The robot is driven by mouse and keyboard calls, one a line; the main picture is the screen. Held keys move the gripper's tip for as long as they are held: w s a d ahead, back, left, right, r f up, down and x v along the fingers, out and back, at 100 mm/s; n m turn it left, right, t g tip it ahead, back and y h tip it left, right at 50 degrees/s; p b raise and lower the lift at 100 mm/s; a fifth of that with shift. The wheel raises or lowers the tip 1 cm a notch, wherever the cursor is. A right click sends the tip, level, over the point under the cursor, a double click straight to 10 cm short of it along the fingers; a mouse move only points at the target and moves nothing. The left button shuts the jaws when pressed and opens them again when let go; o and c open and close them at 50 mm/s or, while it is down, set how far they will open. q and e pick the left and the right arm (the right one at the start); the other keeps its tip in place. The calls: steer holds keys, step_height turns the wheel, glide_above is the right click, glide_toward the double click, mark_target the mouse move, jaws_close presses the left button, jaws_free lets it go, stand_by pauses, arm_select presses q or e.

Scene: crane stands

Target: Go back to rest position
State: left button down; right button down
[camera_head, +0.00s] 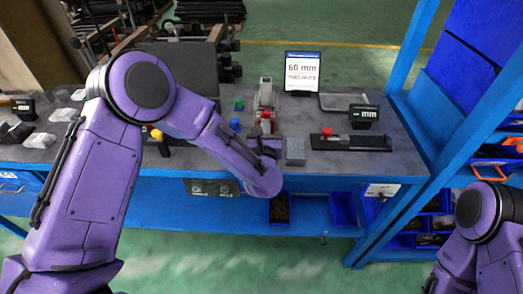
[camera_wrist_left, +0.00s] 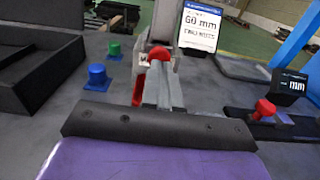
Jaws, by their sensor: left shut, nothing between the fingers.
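My left arm comes in from the left in the head view, and its wrist hangs over the front edge of the workbench (camera_head: 345,165). My left gripper (camera_head: 268,143) is shut and empty, pointing towards a grey stand (camera_head: 266,92) with a red part. The stand also shows in the left wrist view (camera_wrist_left: 160,52), beyond the gripper. The wrist partly hides the stand's lower part. My right arm shows only as purple links at the lower right; its gripper is outside both views.
A sign reading 60 mm (camera_head: 301,72) stands behind. Blue (camera_head: 235,125) and green (camera_head: 239,104) knobs are left of the stand. A grey block (camera_head: 295,151) and a dark plate with a red knob (camera_head: 327,132) are right. A blue rack post (camera_head: 395,190) bounds the right.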

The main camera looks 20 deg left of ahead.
arm_select(q)
steer(key=s+d+f+m+h+b, duration=0.2)
steer(key=s+d+m+b, duration=0.15)
steer(key=s+m, duration=0.65)
steer(key=s+a+f+m+g+h, duration=0.1)
steer(key=s+a+f+m+g, duration=0.2)
steer(key=f+m, duration=0.45)
steer(key=s+a+f+m+g+h, duration=0.1)
steer(key=s+f+m+g, duration=0.2)
steer(key=s+f+m, duration=0.35)
steer(key=s+a+f+m+g+y, duration=0.1)
steer(key=s+a+f+m+g, duration=0.3)
steer(key=s+a+f, duration=0.2)
steer(key=s+a+f+m+g+y, duration=0.1)
steer(key=s+a+f+m+g, duration=0.3)
steer(key=s, duration=1.1)
step_height(320, 180, down, 7)
steer(key=a, duration=0.3)
steer(key=shift+s+r, duration=0.15)
steer(key=shift+s, duration=0.15)
